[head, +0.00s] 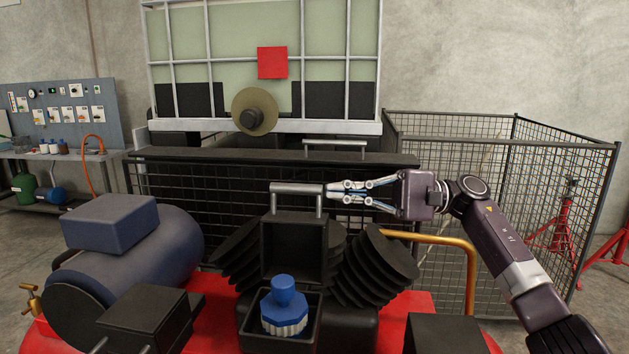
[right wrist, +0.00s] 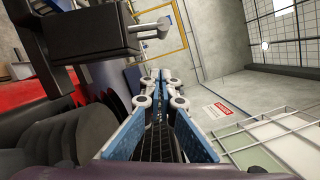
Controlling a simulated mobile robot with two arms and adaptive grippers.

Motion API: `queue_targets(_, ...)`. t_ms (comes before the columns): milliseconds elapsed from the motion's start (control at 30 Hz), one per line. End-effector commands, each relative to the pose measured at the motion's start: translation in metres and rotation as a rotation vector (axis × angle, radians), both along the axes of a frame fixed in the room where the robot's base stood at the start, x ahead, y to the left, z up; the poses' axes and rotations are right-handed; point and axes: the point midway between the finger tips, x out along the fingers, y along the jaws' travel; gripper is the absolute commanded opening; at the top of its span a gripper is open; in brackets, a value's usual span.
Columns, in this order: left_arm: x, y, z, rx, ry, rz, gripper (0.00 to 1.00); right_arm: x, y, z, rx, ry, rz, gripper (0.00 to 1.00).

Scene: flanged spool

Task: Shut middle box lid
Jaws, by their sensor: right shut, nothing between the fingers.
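The middle box (head: 314,335) is a black open box on the red machine, with a blue ribbed knob (head: 284,309) inside. Its black lid (head: 294,262) stands upright at the back of the box, wide open. A grey bar handle (head: 297,187) sits along the lid's top edge. My right gripper (head: 335,192) is shut and empty, its fingertips by the right end of the handle; I cannot tell whether they touch it. In the right wrist view, the handle (right wrist: 150,29) shows at the upper left, apart from the closed fingers (right wrist: 157,80). My left gripper is out of view.
A black box (head: 147,318) stands left of the middle box and another (head: 445,335) to its right. Ribbed black cylinders (head: 385,268) flank the lid. An orange pipe (head: 470,265) rises below my right arm. A mesh cage (head: 500,200) stands behind.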

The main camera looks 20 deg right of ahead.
Motion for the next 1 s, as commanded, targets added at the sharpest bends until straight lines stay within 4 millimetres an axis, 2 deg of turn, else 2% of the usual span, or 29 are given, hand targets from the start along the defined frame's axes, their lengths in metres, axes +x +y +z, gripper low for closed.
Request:
queue_targets(33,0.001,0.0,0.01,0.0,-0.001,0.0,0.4,0.001,0.012,0.005,-0.001,0.002,0.004,0.0)
queue_targets(100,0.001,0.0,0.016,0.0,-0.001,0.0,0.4,0.004,0.028,0.007,-0.001,0.002,0.004,0.0)
queue_targets(200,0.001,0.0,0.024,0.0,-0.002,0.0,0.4,0.004,0.043,0.008,-0.001,0.001,0.0,0.0)
queue_targets(500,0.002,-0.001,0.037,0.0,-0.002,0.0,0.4,-0.021,0.051,0.016,-0.001,0.001,0.0,0.0)
queue_targets(1000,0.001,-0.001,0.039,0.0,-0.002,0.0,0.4,-0.028,0.054,0.018,0.0,0.001,-0.001,0.0)
